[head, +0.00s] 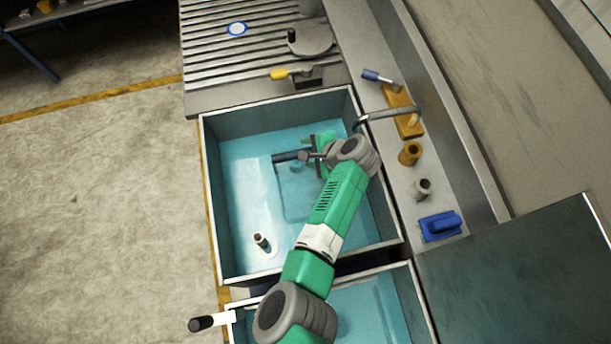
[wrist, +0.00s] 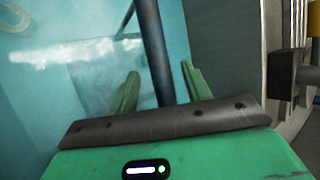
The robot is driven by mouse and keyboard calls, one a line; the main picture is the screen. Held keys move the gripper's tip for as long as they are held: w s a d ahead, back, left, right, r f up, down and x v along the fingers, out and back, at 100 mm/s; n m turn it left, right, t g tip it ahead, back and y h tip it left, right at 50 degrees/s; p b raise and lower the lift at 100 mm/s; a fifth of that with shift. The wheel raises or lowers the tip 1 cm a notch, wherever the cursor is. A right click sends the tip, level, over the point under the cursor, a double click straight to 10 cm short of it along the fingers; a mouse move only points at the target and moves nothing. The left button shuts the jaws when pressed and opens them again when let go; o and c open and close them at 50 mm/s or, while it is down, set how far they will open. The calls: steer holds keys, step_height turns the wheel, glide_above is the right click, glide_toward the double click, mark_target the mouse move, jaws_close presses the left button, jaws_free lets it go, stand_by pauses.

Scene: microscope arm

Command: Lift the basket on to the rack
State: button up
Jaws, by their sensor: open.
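The basket (head: 300,200) appears as a faint rectangular shape under the blue water of the upper sink; its details are hard to make out. A dark bar, apparently its handle (head: 288,156), sticks out to the left of my gripper (head: 314,153). In the wrist view the dark bar (wrist: 152,40) runs down between the two green fingers of my gripper (wrist: 160,82). The fingers are open, one on each side of the bar; I cannot tell whether they touch it. The rack (head: 215,65) is the slatted metal surface behind the sink.
The sink has raised metal walls (head: 208,190). A faucet (head: 385,114) reaches over its right wall, close to my arm. A yellow-handled tool (head: 283,74) and a round lid-like piece (head: 312,42) lie by the rack.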

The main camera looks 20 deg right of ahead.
steer(key=shift+x, duration=1.2)
jaws_close()
steer(key=shift+r, duration=0.15)
steer(key=shift+r, duration=0.15)
steer(key=shift+r, duration=0.55)
steer(key=shift+s+a+p, duration=0.7)
steer(key=shift+s+a, duration=0.65)
steer(key=shift+a, duration=0.25)
step_height(320, 180, up, 14)
steer(key=p, duration=0.2)
steer(key=shift+f+p, duration=0.2)
steer(key=shift+p, duration=0.1)
steer(key=shift+d, duration=0.1)
